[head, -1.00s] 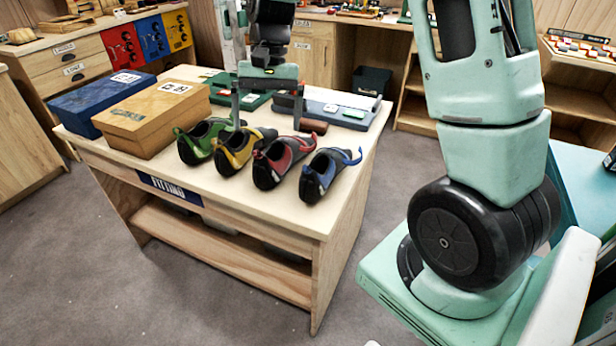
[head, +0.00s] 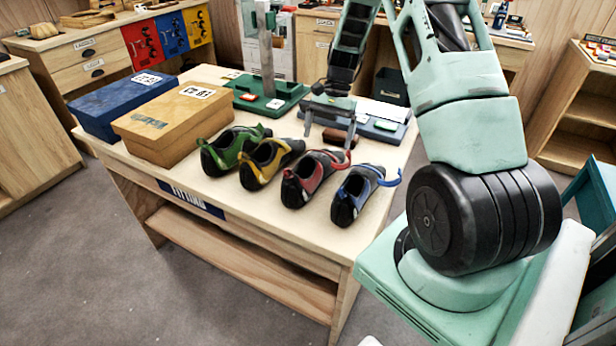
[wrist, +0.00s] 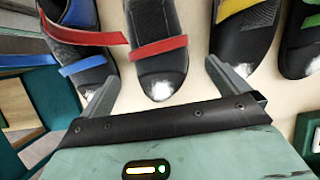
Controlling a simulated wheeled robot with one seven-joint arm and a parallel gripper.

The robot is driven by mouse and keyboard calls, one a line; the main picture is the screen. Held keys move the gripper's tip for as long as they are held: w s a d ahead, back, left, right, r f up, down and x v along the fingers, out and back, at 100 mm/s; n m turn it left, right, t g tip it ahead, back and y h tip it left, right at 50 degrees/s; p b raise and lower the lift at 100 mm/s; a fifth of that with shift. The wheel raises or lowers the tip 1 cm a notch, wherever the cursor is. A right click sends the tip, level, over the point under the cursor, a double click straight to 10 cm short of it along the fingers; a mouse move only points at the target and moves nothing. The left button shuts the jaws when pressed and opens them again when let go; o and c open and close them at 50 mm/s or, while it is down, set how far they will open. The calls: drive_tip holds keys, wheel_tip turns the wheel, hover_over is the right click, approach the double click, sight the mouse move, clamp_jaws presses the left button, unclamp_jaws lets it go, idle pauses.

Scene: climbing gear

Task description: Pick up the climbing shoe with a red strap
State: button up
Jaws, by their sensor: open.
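The red-strapped climbing shoe (head: 312,180) stands on the table, third from the left in a row of dark shoes. In the wrist view the red-strapped shoe (wrist: 155,52) lies ahead, between the lines of my two fingers. My gripper (head: 328,141) is open and empty, above the table and behind the red-strapped shoe in the head view. Its fingers also show in the wrist view (wrist: 161,72), one on either side of the shoe's shiny end. I cannot tell how high they are above it.
The blue-strapped shoe (head: 358,194) is close on the right; the yellow (head: 268,163) and green (head: 232,148) ones are on the left. A tan box (head: 172,122) and a blue box (head: 118,103) stand at the left. A green-based stand (head: 268,98) is behind.

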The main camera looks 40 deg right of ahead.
sight(324, 152)
drive_tip(key=shift+p+x, duration=0.7)
drive_tip(key=shift+x, duration=2.7)
drive_tip(key=shift+d, duration=0.1)
drive_tip(key=c, duration=1.1)
